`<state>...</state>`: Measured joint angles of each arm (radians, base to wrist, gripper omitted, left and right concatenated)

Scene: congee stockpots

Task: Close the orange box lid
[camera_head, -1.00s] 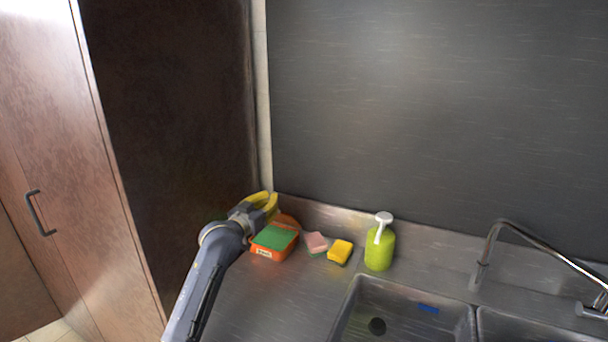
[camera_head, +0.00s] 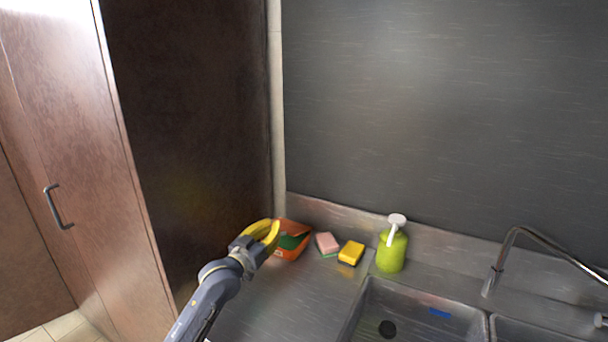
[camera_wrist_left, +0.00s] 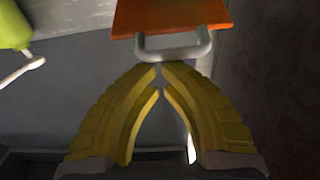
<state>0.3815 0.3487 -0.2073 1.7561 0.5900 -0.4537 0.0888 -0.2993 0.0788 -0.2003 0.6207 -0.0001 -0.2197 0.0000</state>
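The orange box (camera_head: 304,246) stands on the counter near the dark side panel. Dark green shows inside its orange rim, and my left gripper hides part of its front. My left gripper (camera_head: 273,228) is at the box's left front. In the left wrist view its yellow fingers meet at the tips (camera_wrist_left: 161,70) with nothing between them. Just beyond the tips is a pale grey handle (camera_wrist_left: 173,48) on an orange panel (camera_wrist_left: 170,14). I cannot tell whether the tips touch the handle. The lid's exact tilt is unclear. My right gripper is not in view.
A pink sponge (camera_head: 327,243) and a yellow sponge (camera_head: 351,252) lie right of the box. A green soap dispenser (camera_head: 391,250) stands beside them. The sink (camera_head: 410,310) and faucet (camera_head: 500,262) are further right. The counter before the box is clear.

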